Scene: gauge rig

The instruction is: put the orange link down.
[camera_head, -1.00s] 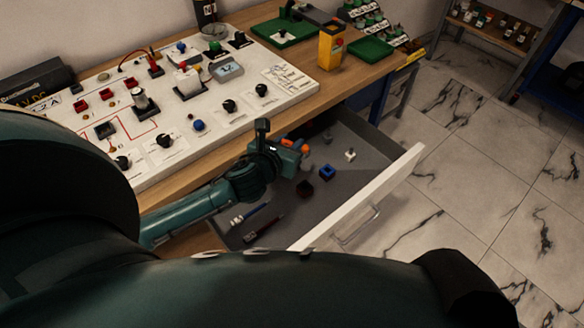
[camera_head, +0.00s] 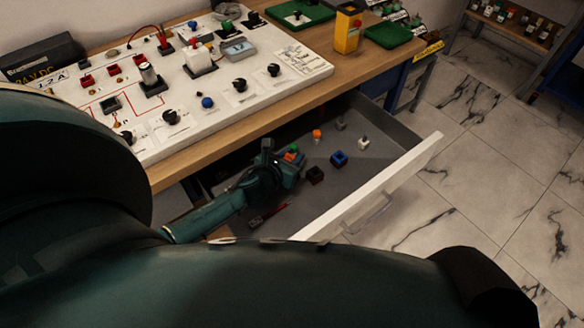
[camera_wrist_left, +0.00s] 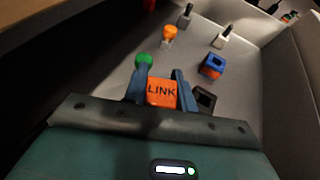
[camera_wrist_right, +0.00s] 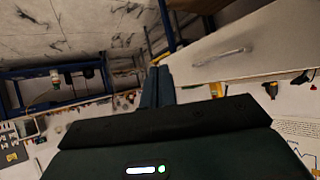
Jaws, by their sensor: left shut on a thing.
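The orange link (camera_wrist_left: 161,91), a small block marked "LINK", sits between the two fingers of my left gripper (camera_wrist_left: 161,88) in the left wrist view. My left gripper (camera_head: 291,162) is shut on it, down inside the open drawer (camera_head: 408,158). In the head view the link shows only as a small orange patch (camera_head: 289,157). I cannot tell whether it touches the drawer floor. My right gripper (camera_wrist_right: 160,86) shows in the right wrist view with its fingers together and nothing between them. It is hidden in the head view.
Near the left gripper lie a green-topped piece (camera_wrist_left: 143,60), a dark block (camera_wrist_left: 204,98), a blue block (camera_wrist_left: 212,66), an orange-topped piece (camera_wrist_left: 170,33) and a white-topped piece (camera_head: 363,142). The drawer front (camera_head: 370,190) and the tabletop edge (camera_head: 240,132) bound the space. Bare drawer floor lies around the blue block.

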